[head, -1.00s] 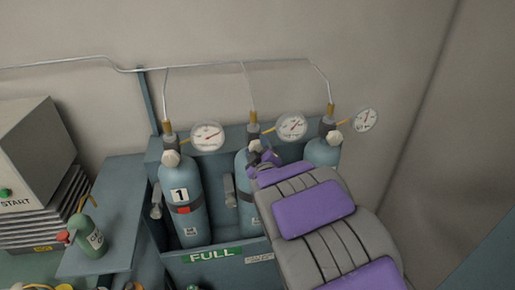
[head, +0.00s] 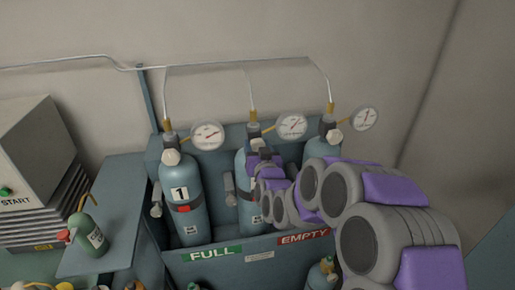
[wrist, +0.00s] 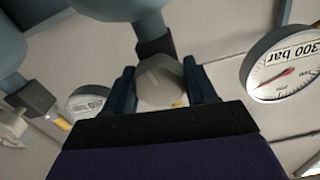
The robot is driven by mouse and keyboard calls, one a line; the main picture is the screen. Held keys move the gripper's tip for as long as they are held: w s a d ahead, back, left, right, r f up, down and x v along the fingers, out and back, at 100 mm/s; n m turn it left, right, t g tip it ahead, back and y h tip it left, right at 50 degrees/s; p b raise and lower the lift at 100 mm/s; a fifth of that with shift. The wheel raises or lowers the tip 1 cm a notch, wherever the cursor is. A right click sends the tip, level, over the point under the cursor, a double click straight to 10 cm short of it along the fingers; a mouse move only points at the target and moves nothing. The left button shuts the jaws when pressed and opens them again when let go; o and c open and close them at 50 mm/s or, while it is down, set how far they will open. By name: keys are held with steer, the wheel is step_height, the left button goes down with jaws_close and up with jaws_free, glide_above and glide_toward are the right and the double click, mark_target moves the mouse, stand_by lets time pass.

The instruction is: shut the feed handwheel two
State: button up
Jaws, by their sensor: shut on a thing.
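The middle cylinder (head: 243,207), blue-grey, stands in the rack between two others, partly behind my arm. Its handwheel (wrist: 162,82), a pale faceted knob on a dark valve body, shows in the wrist view. My gripper (wrist: 161,90) is shut on this handwheel, with one dark finger on each side of it. In the head view my gripper (head: 264,158) is at the neck of the middle cylinder and hides the handwheel. The middle cylinder's round gauge (head: 292,125) is above and to the right of the gripper.
Cylinder 1 (head: 182,205) stands to the left with its pale handwheel (head: 171,157) and gauge (head: 207,136). The right cylinder (head: 318,150) is partly behind my arm, its gauge (head: 364,119) beside it. The rack front bears FULL (head: 212,253) and EMPTY (head: 304,237) labels.

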steer(key=m, duration=0.2)
steer(key=m+b, duration=0.1)
steer(key=m, duration=0.1)
steer(key=shift+f+m, duration=0.3)
steer(key=shift+f, duration=0.05)
steer(key=m+b, duration=0.2)
steer(key=m, duration=0.3)
steer(key=shift+a+m, duration=0.1)
steer(key=shift+m, duration=0.2)
steer(key=m+b, duration=0.2)
steer(key=m, duration=0.2)
steer(key=m+b, duration=0.3)
steer(key=m, duration=0.2)
steer(key=shift+m+b, duration=0.3)
steer(key=shift+m, duration=0.1)
steer(key=m, duration=0.4)
steer(key=shift+m+b, duration=0.3)
steer(key=shift+b, duration=0.1)
steer(key=m, duration=0.4)
steer(key=shift+m, duration=0.3)
steer(key=m, duration=0.4)
steer(key=shift+m, duration=2)
